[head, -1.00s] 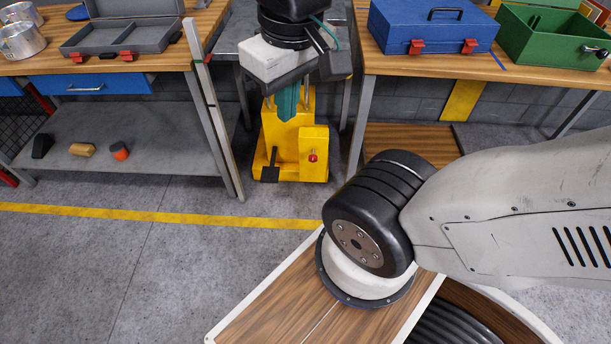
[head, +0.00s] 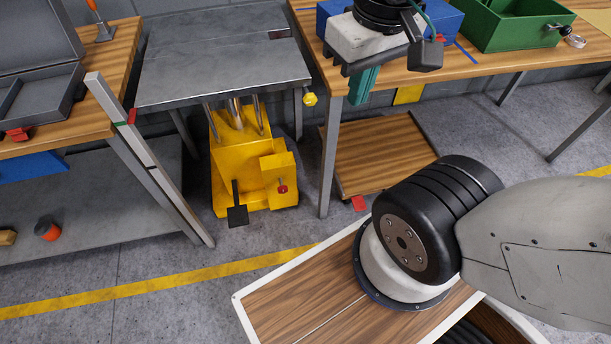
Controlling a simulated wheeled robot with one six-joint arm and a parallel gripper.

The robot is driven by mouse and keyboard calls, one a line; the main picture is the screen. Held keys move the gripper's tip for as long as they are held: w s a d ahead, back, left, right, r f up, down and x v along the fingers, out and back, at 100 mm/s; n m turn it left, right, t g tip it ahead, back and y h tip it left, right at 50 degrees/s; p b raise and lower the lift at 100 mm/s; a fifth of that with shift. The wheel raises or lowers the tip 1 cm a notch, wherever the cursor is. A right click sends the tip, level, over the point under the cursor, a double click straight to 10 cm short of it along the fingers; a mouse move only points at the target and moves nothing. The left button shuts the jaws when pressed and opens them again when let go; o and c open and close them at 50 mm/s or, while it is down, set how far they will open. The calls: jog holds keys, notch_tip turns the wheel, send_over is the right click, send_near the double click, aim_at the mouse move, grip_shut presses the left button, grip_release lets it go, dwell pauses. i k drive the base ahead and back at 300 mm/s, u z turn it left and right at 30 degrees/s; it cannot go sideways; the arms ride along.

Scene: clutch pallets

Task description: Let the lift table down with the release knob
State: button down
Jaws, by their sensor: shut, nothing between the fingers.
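The lift table has a grey metal top (head: 225,75) on a yellow base (head: 240,150), and stands between two workbenches. A small red knob (head: 282,189) sticks out of the front of the yellow box at the base's right. A black pedal (head: 237,214) is at the base's front. A yellow knob-like piece (head: 310,99) shows by the top's right front corner; I cannot tell which knob is the release. My gripper (head: 360,98), with teal fingers, is shut and empty. In the picture it is to the right of the lift table, in front of the right bench, apart from both knobs.
A pale upright post (head: 155,165) with green and red marks stands left of the lift table. The right bench (head: 480,70) carries a blue box (head: 335,20) and a green box (head: 515,25). A low wooden platform (head: 375,150) lies under it. The floor in front is open.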

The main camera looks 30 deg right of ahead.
aim_at(284, 188)
jog(key=z, duration=0.15)
jog(key=i, duration=0.4)
jog(key=z, duration=1.85)
jog(key=k, duration=0.8)
jog(key=u, duration=1.95)
